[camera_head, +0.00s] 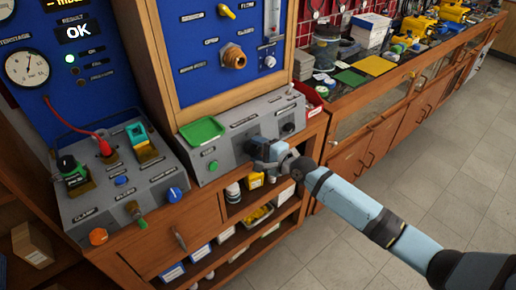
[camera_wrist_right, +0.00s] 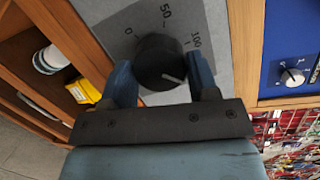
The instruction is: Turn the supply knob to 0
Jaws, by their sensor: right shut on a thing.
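The supply knob (camera_wrist_right: 158,60) is round and black, on a grey sloped panel with a printed scale of 0, 50 and 100. Its white pointer line is at the lower right of its face in the wrist view, past the 100 side of the scale. My right gripper (camera_wrist_right: 162,76) has one blue finger on each side of the knob and is shut on it. In the head view my right gripper (camera_head: 262,153) is at the front face of the grey panel box (camera_head: 212,169) and hides most of the knob. My left gripper is not in view.
A green tray (camera_head: 202,131) sits on the panel box, with a green button (camera_head: 213,165) below it. Another control box (camera_head: 146,184) with a red cable stands to the left. A red bin (camera_head: 308,97) is close on the right. The floor (camera_head: 430,170) is clear.

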